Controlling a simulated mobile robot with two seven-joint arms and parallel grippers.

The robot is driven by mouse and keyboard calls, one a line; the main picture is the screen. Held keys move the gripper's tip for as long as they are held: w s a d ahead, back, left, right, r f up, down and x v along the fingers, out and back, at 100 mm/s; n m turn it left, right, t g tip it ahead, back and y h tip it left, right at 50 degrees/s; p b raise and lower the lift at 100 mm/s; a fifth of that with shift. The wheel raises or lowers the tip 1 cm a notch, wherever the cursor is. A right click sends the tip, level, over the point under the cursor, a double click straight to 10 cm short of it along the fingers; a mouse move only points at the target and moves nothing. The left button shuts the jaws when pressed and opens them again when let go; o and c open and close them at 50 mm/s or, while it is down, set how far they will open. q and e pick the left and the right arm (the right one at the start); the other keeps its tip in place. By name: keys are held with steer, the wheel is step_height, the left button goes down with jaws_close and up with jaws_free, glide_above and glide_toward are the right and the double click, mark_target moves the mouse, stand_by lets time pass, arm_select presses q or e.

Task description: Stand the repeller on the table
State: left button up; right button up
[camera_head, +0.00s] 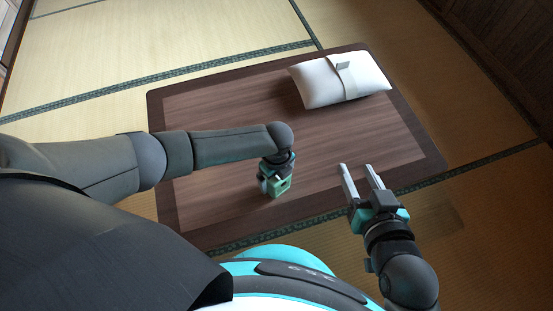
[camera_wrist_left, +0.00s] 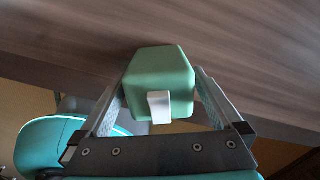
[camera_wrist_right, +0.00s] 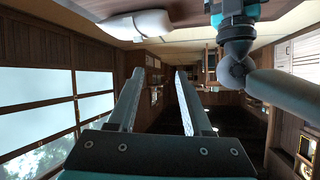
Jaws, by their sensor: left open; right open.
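The repeller is a small green box with a white tab. In the head view the repeller (camera_head: 284,187) is at the near part of the dark wooden table (camera_head: 215,107), under my left gripper (camera_head: 274,179). In the left wrist view the repeller (camera_wrist_left: 158,72) is between the two open fingers of my left gripper (camera_wrist_left: 158,80), its white tab facing the camera. Gaps show beside it, at least near the tab end. Whether its base rests flat on the table is hard to tell. My right gripper (camera_head: 356,168) is open and empty by the table's near right edge.
A white cushion-like packet (camera_head: 327,82) with a band lies at the table's far right corner; it also shows in the right wrist view (camera_wrist_right: 140,25). The middle and left of the tabletop are clear. Tatami floor (camera_head: 100,125) surrounds the table.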

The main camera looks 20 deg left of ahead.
arm_select(q)
step_height(320, 180, up, 2)
steer(key=shift+r+p, duration=0.1)
steer(key=shift+p, duration=0.5)
steer(key=shift+r+p, duration=0.45)
steer(key=shift+r, duration=0.2)
step_height(320, 180, up, 3)
steer(key=shift+f+p, duration=0.1)
steer(key=shift+p, duration=0.8)
steer(key=shift+r+p, duration=0.5)
steer(key=shift+r, duration=0.35)
steer(key=shift+r+p, duration=0.3)
steer(key=shift+r, duration=0.3)
arm_select(e)
steer(key=s+d+f+g+h, duration=0.3)
steer(key=s+d+g, duration=0.2)
steer(key=d+g, duration=0.2)
steer(key=shift+s+d+f+m+h, duration=0.3)
steer(key=shift+d+h, duration=0.1)
steer(key=shift+d, duration=0.15)
